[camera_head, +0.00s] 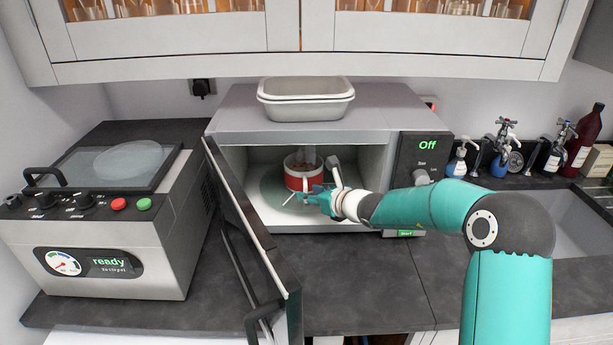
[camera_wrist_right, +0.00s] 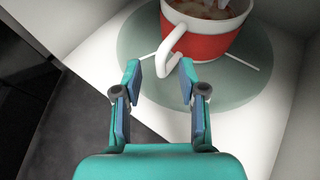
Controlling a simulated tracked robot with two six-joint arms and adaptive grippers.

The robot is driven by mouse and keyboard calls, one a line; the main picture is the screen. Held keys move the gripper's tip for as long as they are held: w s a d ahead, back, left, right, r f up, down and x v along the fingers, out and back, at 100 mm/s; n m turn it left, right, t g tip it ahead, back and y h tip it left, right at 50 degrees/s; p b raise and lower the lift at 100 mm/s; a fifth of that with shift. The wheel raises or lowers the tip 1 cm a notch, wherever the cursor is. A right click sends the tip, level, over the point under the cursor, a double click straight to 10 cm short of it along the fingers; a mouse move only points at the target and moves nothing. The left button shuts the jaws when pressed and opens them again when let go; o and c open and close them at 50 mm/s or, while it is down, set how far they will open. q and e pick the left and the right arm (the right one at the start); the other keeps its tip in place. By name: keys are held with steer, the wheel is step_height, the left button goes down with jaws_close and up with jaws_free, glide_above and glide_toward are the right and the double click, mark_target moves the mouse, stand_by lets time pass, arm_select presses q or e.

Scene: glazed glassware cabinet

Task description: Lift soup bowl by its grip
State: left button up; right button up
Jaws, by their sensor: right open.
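The soup bowl (camera_head: 303,181) is red and white and stands upright inside the open microwave, with reddish-brown contents. In the right wrist view the bowl (camera_wrist_right: 215,38) is at the upper right, and its white looped grip (camera_wrist_right: 172,50) points down toward my gripper. My right gripper (camera_head: 317,198) reaches into the microwave in front of the bowl. In the wrist view my right gripper (camera_wrist_right: 160,82) is open, with the grip just ahead of and between its fingertips. Whether a finger touches the grip cannot be told. My left gripper is not in view.
The bowl stands on a round glass turntable (camera_wrist_right: 140,45). The microwave door (camera_head: 255,245) hangs open to the left of my right arm. White tubs (camera_head: 306,100) sit on top of the microwave. A vacuum sealer (camera_head: 110,215) stands at left, a sink (camera_head: 575,235) at right.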

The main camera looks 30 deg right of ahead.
mark_target(305, 188)
steer(key=shift+p+x, duration=0.35)
steer(key=shift+x, duration=1.2)
jaws_close()
steer(key=shift+r, duration=0.2)
